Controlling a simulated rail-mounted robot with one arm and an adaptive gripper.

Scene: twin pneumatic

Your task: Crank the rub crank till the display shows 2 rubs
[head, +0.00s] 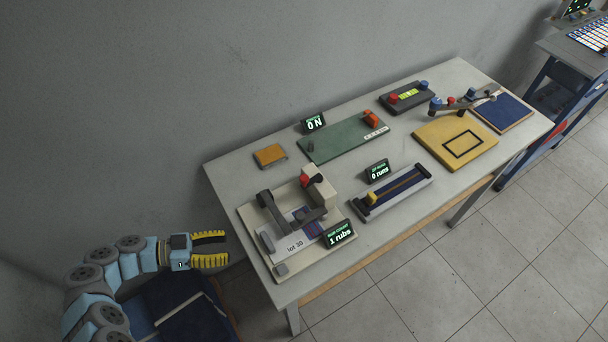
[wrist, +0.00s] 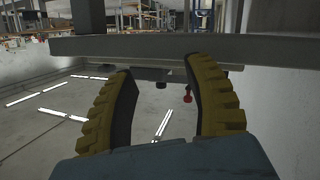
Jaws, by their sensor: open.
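The rub tester (head: 295,228) stands at the near left corner of the table in the head view, with a pale base, grey arms and a red knob (head: 305,181) beside a pale block. Its display (head: 339,233) reads "RUB COUNT 1 rubs". A sheet marked "lot 30" (head: 290,243) lies on its base. My gripper (head: 226,249) is open and empty, left of the table and apart from the tester. In the wrist view my gripper (wrist: 163,100) has its yellow fingers spread, with the table edge ahead. A small red knob (wrist: 188,98) shows between the fingers; which device it belongs to is unclear.
A slider device (head: 393,195) with a "0 runs" display (head: 377,170) stands right of the tester. A wall runs behind.

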